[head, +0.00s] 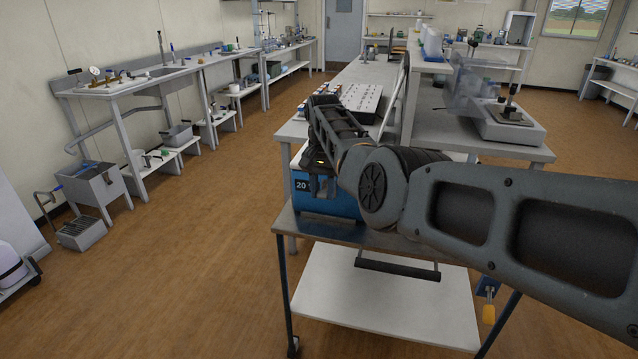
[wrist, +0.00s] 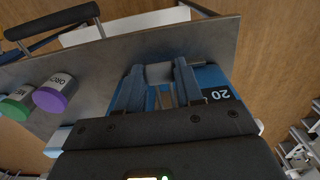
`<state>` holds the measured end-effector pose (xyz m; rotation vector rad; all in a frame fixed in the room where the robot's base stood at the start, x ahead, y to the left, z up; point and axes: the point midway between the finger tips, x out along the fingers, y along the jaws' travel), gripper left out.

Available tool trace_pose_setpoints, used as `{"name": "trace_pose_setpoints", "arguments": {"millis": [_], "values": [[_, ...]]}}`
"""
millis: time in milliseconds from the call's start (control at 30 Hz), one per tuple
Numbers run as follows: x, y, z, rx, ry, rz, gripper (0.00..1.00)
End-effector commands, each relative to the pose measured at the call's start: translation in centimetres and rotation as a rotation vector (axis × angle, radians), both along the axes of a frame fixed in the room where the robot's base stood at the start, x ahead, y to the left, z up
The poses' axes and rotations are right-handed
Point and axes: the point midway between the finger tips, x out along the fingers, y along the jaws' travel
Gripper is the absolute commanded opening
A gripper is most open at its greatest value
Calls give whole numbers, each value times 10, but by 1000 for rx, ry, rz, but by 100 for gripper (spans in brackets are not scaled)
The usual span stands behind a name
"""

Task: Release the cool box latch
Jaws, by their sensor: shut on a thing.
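The blue cool box (head: 340,206) stands on the grey trolley top (head: 345,232) in the head view, with a dark "20" label on its front. My arm hides much of its top. In the wrist view the blue cool box (wrist: 208,78) lies under my gripper (wrist: 159,76), label upside down. A small grey piece (wrist: 159,72), which looks like the latch, sits between my fingertips at the box's edge. My gripper is shut on it. Whether the latch is released cannot be told.
Jars with a purple lid (wrist: 57,93) and a green lid (wrist: 15,104) stand beside the box in the wrist view. The trolley has a dark handle (head: 398,268) and a white lower shelf (head: 385,305). A workbench (head: 480,147) stands behind. Open floor (head: 200,265) lies to the left.

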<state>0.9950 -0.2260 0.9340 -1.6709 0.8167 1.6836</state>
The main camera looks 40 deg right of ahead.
Motion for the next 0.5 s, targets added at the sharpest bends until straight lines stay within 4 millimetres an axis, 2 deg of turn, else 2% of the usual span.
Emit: {"name": "trace_pose_setpoints", "arguments": {"millis": [433, 467, 500], "values": [[-1, 0, 1, 7, 1, 0, 0], [-1, 0, 1, 7, 1, 0, 37], [-1, 0, 1, 7, 1, 0, 41]]}}
